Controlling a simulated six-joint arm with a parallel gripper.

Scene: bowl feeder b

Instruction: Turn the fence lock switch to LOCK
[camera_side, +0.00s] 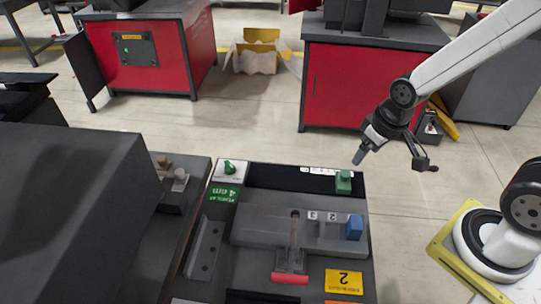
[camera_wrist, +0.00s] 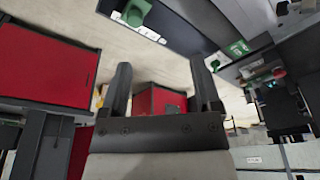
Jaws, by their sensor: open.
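A green turn knob (camera_side: 229,167) sits on a white plate at the far left corner of the dark fixture; it looks like the fence lock switch. In the wrist view the knob (camera_wrist: 215,65) is small, at the upper right beyond the right finger. Its position marks are too small to read. My gripper (camera_side: 393,160) is open and empty, in the air to the right of the fixture, well apart from the knob. In the wrist view my gripper (camera_wrist: 160,66) shows two spread fingers with nothing between them.
A green block (camera_side: 344,181) stands by a white-marked strip at the fixture's far right. A blue block (camera_side: 354,227) and a red-ended handle (camera_side: 290,278) sit nearer. A large dark housing (camera_side: 70,210) stands left. Open floor lies behind the fixture, before red cabinets (camera_side: 355,88).

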